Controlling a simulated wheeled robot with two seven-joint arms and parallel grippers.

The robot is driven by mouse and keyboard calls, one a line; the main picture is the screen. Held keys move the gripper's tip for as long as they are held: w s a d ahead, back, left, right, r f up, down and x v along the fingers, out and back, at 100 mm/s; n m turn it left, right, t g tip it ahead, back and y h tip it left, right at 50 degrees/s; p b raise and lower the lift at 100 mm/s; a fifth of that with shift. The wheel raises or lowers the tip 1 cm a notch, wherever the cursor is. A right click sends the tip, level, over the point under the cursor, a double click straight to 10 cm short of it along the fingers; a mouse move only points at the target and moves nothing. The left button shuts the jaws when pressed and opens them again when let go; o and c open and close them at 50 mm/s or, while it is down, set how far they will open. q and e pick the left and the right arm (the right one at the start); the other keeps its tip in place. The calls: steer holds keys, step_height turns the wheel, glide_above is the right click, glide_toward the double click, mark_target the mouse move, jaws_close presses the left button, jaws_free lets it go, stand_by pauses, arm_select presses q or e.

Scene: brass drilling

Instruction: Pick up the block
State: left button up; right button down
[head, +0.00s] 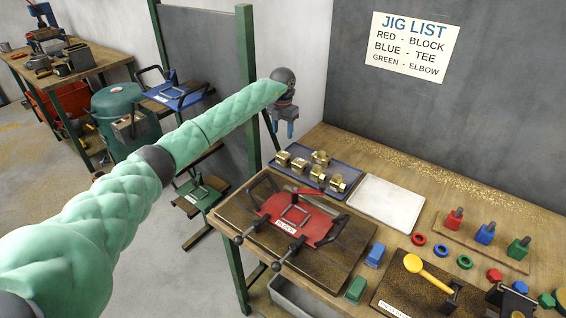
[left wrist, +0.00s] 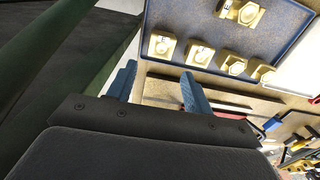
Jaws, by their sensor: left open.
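Several brass pieces lie on a dark blue tray (head: 350,170) at the back left of the bench; one brass piece (head: 283,158) is nearest my gripper. They are too small to tell which is the block. My left gripper (head: 284,131), with blue fingertips, is above and left of the tray, empty and apart from the pieces. In the left wrist view its fingers (left wrist: 158,88) are spread open, with the tray (left wrist: 215,72) and brass pieces (left wrist: 162,46) beyond them. A red jig (head: 300,218) labelled BLOCK stands in front of the tray. My right gripper is not in view.
A white tray (head: 377,203) beside the blue tray is empty. A green post (head: 246,120) stands close to my left arm. Red, blue and green rings and a yellow-headed tool (head: 414,264) are at the right. A sign (head: 414,47) pairs red with block.

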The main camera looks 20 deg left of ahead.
arm_select(q)
steer(key=b, duration=0.4)
glide_above(283, 154)
step_height(283, 154, down, 5)
steer(key=shift+a+r, duration=0.1)
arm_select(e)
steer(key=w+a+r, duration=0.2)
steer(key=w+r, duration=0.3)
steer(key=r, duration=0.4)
arm_select(q)
steer(key=shift+f+p, duration=0.55)
steer(key=shift+f, duration=0.65)
steer(key=shift+f+p, duration=1.7)
steer(key=shift+f, duration=0.9)
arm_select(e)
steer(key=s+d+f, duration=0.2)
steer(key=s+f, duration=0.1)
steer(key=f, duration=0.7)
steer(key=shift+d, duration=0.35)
arm_select(q)
steer(key=shift+c, duration=0.4)
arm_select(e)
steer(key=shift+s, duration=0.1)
arm_select(q)
steer(key=c, duration=1)
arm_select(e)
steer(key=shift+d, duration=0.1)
arm_select(q)
steer(key=shift+r, duration=0.2)
